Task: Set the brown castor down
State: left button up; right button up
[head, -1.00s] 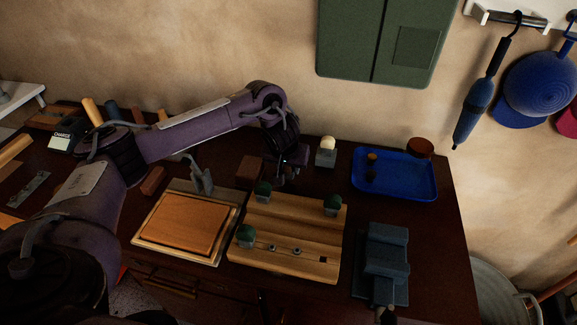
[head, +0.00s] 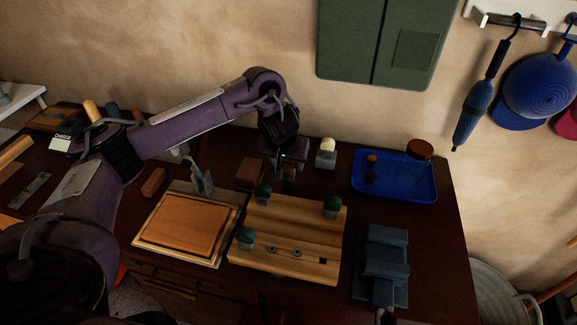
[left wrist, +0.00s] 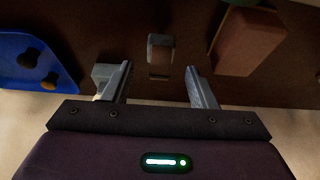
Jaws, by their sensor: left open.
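My left gripper (head: 289,164) is over the dark tabletop behind the wooden fixture board. In the left wrist view it is open (left wrist: 160,72), its two fingers spread apart. A small blocky piece (left wrist: 160,48), grey-brown and probably the brown castor, stands beyond the fingertips, lined up with the gap. Neither finger touches it. In the head view the gripper mostly hides this piece, so its wheel colour is hard to tell. My right gripper is not in view.
A brown block (head: 251,173) lies left of the gripper; a cream-topped grey castor (head: 326,153) stands right. The wooden board (head: 290,225) carries green castors. A blue tray (head: 415,190), a cutting board (head: 185,225) and a blue-grey vise (head: 386,262) surround it.

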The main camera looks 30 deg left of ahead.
pick_arm(q)
jog(key=p+v, duration=0.4)
jog(key=v, duration=0.4)
jog(key=shift+p, duration=0.4)
